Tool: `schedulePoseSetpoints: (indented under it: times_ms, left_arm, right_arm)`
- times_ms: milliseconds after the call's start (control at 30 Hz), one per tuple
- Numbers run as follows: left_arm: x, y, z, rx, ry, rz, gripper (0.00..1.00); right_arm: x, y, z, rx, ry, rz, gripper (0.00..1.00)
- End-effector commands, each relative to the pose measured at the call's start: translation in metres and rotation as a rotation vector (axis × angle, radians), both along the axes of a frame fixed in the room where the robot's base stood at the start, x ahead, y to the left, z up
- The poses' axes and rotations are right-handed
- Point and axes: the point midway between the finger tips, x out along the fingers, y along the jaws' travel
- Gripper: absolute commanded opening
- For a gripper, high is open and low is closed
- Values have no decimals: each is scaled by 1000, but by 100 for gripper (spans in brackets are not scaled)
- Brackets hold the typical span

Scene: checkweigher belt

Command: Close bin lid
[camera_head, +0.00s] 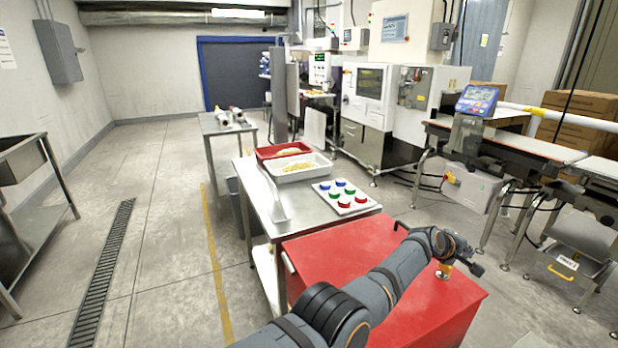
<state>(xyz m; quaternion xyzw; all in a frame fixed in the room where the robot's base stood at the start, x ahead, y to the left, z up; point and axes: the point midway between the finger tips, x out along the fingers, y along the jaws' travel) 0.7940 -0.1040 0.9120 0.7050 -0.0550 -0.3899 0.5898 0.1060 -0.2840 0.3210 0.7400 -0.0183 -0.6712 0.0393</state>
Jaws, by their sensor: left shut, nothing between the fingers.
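A red bin (458,317) stands in front of me, beside the steel table. Its flat red lid (340,247) lies across the top, and I see no gap along the edges that show. My left arm reaches across the lid from below and hides part of it. My left gripper (474,264) is shut and empty, at the lid's right side. I cannot tell whether it touches the lid. A small brass-coloured part (443,271) shows just below the gripper. My right gripper is out of view.
A steel table (262,202) behind the bin bears a red tray (268,153), a white tray (310,171) and a panel of coloured buttons (345,197). The checkweigher conveyor (520,143) stands at right.

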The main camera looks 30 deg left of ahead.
Motion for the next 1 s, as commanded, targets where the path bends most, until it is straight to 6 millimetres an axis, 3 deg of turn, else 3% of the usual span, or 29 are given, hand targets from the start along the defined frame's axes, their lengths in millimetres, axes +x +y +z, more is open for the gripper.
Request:
schedulePoseSetpoints:
  times_ms: [533, 800, 1000]
  left_arm:
    - [0, 0, 5, 2, 4, 0, 0]
    - [0, 7, 57, 1, 3, 3, 0]
    - [1, 7, 101, 2, 0, 3, 0]
  right_arm:
    - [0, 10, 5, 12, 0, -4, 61]
    - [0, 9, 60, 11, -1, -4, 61]
    - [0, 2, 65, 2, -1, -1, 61]
